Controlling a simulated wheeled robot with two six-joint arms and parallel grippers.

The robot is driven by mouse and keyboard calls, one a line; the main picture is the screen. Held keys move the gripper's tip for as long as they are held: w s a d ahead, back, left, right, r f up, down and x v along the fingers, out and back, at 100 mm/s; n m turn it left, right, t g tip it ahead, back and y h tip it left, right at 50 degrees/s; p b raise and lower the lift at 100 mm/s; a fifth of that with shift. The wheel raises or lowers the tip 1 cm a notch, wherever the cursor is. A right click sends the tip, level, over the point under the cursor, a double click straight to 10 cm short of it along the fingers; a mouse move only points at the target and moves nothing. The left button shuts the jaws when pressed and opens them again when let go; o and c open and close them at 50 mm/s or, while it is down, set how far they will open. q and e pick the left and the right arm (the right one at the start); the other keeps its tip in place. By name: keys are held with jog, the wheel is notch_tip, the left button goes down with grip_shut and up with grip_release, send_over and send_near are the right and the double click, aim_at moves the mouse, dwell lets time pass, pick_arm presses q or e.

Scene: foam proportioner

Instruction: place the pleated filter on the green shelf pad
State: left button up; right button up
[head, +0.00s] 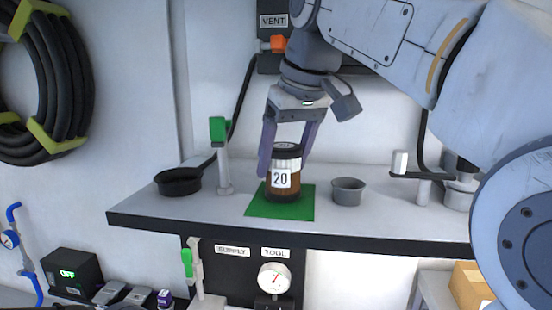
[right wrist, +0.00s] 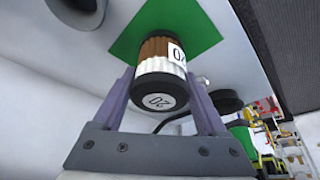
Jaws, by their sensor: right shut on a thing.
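The pleated filter (head: 284,180) is a brown and white cylinder with black ends and a "20" label. It stands upright over the green shelf pad (head: 304,209), near the pad's middle. I cannot tell whether its base touches the pad or hangs just above it. My right gripper (head: 284,163) points down and is shut on the filter's upper part. In the right wrist view the filter (right wrist: 162,70) sits between the two fingers, its top cap facing the camera, with the green pad (right wrist: 205,22) beyond it. My left gripper is not in view.
On the grey shelf, a black round pan (head: 178,182) and a green-handled valve (head: 219,130) stand left of the pad. A small grey cup (head: 348,191) is close on its right. A pressure gauge (head: 274,278) is below the shelf's front edge.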

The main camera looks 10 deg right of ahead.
jog(key=shift+f, duration=0.1)
jog(key=o, duration=1.4)
jog(key=shift+c, duration=0.2)
jog(key=shift+r, duration=0.2)
jog(key=shift+s+r, duration=0.1)
jog(key=shift+r, duration=0.1)
jog(key=p+v, duration=0.2)
jog(key=v, duration=0.9)
jog(key=shift+r, duration=0.2)
jog(key=shift+s, duration=0.1)
